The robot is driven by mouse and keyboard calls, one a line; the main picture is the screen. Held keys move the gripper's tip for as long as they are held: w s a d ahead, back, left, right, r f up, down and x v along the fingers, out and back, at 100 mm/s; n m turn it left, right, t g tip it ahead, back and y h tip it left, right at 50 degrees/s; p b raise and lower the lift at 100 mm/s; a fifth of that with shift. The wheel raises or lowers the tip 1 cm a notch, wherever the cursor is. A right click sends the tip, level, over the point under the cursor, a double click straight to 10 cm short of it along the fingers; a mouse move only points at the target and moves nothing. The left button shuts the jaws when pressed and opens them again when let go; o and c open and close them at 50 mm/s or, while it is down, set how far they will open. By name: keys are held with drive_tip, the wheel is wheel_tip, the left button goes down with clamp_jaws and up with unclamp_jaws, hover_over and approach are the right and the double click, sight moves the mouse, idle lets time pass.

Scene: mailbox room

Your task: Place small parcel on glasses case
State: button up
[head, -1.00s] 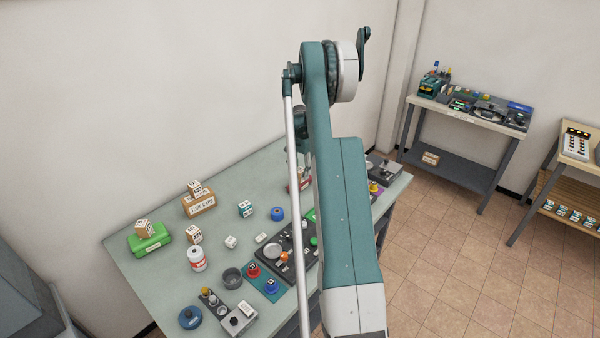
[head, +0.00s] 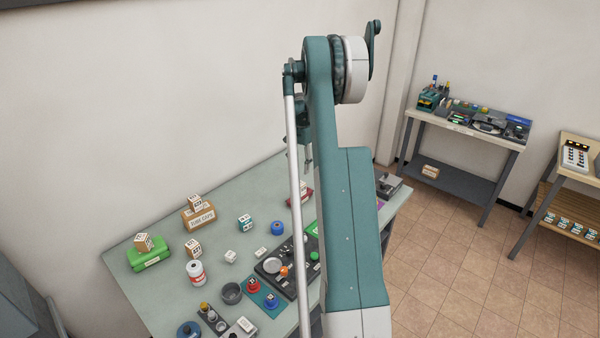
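Several small cube-shaped parcels with printed marks are on the work table; I cannot tell which is the small parcel of the task. One brown cube (head: 143,242) rests on a green case (head: 150,259) at the left. Another brown cube (head: 193,248) stands on the table to its right. A third (head: 195,203) sits on a larger brown box (head: 198,217). A red object (head: 296,199) is partly hidden behind my arm. I cannot read which object is the glasses case. My gripper (head: 307,163) hangs above the table's far side, mostly hidden by my arm; its fingers are unclear.
The table (head: 150,295) also bears a red-and-white can (head: 195,272), a teal-and-white cube (head: 245,222), a blue round item (head: 277,228), a dark cup (head: 231,293) and a dark device panel (head: 270,266). Bare tabletop shows at the back. A side bench (head: 465,130) stands farther right.

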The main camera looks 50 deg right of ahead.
drive_tip(key=shift+r, duration=0.4)
drive_tip(key=shift+a, duration=0.1)
idle(0.5)
drive_tip(key=w+a+r+n+t, duration=0.1)
drive_tip(key=a+r+n, duration=0.1)
drive_tip(key=a+r, duration=0.6)
drive_tip(key=a+r+n, duration=0.2)
drive_tip(key=a+r, duration=0.3)
drive_tip(key=a, duration=0.5)
drive_tip(key=s+a+r+n+t, duration=0.1)
drive_tip(key=s+a+r, duration=0.15)
drive_tip(key=a, duration=0.45)
drive_tip(key=s+a+r+n+h, duration=0.1)
drive_tip(key=a+r+n, duration=0.1)
drive_tip(key=a+r, duration=0.3)
drive_tip(key=s+a+r+n+t, duration=0.1)
drive_tip(key=s+a+r, duration=0.1)
drive_tip(key=a, duration=0.6)
drive_tip(key=s+a+r+n+t, duration=0.1)
drive_tip(key=s+a+n, duration=0.1)
drive_tip(key=s+a, duration=0.5)
drive_tip(key=s+a+r+n+t, duration=0.1)
drive_tip(key=s+a+n, duration=0.3)
drive_tip(key=a, duration=0.5)
drive_tip(key=s+a+f+n+t+y, duration=0.1)
drive_tip(key=s+a+f+n, duration=0.3)
drive_tip(key=s+a, duration=0.7)
drive_tip(key=shift+s+a+f+t, duration=0.4)
drive_tip(key=shift+s+f+t, duration=0.2)
drive_tip(key=shift+s, duration=1.25)
